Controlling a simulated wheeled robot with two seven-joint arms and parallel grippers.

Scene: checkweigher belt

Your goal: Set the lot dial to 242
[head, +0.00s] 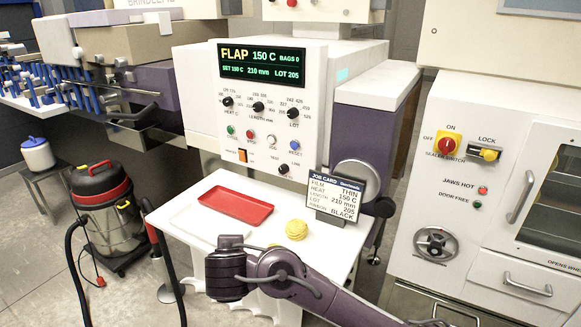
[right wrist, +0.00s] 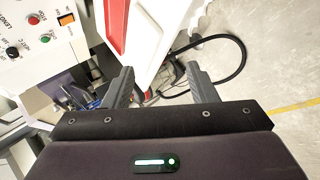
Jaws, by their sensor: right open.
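The lot dial (head: 293,113) is a black knob at the right of the three dials on the white machine's front panel. Small numbers, 242 among them, ring it; its pointer is too small to read. The green display (head: 261,64) above reads LOT 205. My right gripper (right wrist: 160,80) is open and empty, its two fingers apart in the right wrist view. In the head view my right arm's end is low in front of the white shelf, below and left of the lot dial, well apart from it. The lot dial is outside the right wrist view. My left gripper is not in view.
The heat dial (head: 227,101) and length dial (head: 258,107) sit left of the lot dial; coloured buttons lie below. A job card (head: 336,194) reading LOT 205 stands at the shelf's right. The shelf holds a red tray (head: 222,205) and yellow coil (head: 296,229).

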